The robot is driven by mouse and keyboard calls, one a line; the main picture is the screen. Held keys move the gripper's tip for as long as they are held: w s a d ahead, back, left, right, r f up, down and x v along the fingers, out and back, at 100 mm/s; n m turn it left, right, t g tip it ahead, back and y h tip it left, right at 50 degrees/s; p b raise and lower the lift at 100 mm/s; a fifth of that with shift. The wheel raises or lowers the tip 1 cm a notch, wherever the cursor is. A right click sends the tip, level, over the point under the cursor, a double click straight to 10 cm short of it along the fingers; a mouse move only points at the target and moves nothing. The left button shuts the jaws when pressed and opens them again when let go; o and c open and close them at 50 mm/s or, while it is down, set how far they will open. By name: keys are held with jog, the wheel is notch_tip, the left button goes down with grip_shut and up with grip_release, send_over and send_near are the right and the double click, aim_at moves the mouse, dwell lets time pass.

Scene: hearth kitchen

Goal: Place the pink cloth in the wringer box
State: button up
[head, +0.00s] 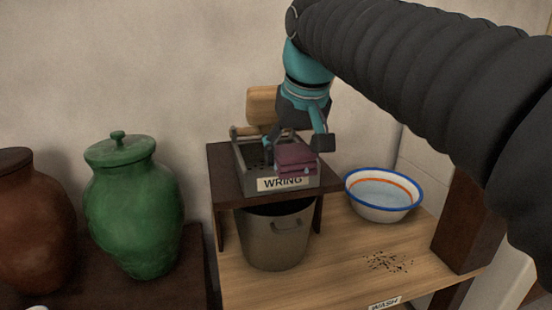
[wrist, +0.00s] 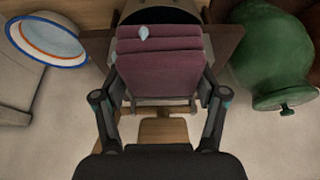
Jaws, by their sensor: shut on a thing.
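The folded pink cloth (head: 295,158) is dark pink, with a pale drop mark on it. It also shows between my fingers in the wrist view (wrist: 165,72). My gripper (head: 295,143) is shut on the cloth, with a finger on each side of it. The wringer box (head: 245,157) is a grey, open box with a holed floor and a label reading WRING (head: 283,183). It stands on a small dark stand. The cloth appears over the front right part of the box. I cannot tell whether it touches the box. In the wrist view the cloth hides most of the box.
A metal bucket (head: 276,240) stands under the dark stand (head: 222,175). A white basin (head: 384,194) with water is to the right. A green lidded jar (head: 135,205) and a brown jar (head: 32,220) stand left. Dark crumbs (head: 388,262) lie on the wooden counter (head: 335,265).

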jog(key=shift+w+a+f, duration=0.5)
jog(key=shift+w+f, duration=0.15)
jog(key=shift+w, duration=1.15)
jog(key=shift+w+a+f, duration=0.55)
jog(key=shift+w+f, duration=0.05)
jog(key=shift+w, duration=1.15)
jog(key=shift+w+a+f, duration=0.5)
jog(key=shift+w+f, duration=0.15)
jog(key=shift+w, duration=1.15)
jog(key=shift+w+f+b, duration=0.2)
jog(key=shift+f+b, duration=0.4)
jog(key=shift+f, duration=1)
jog(key=shift+f, duration=0.1)
jog(key=o, duration=1.4)
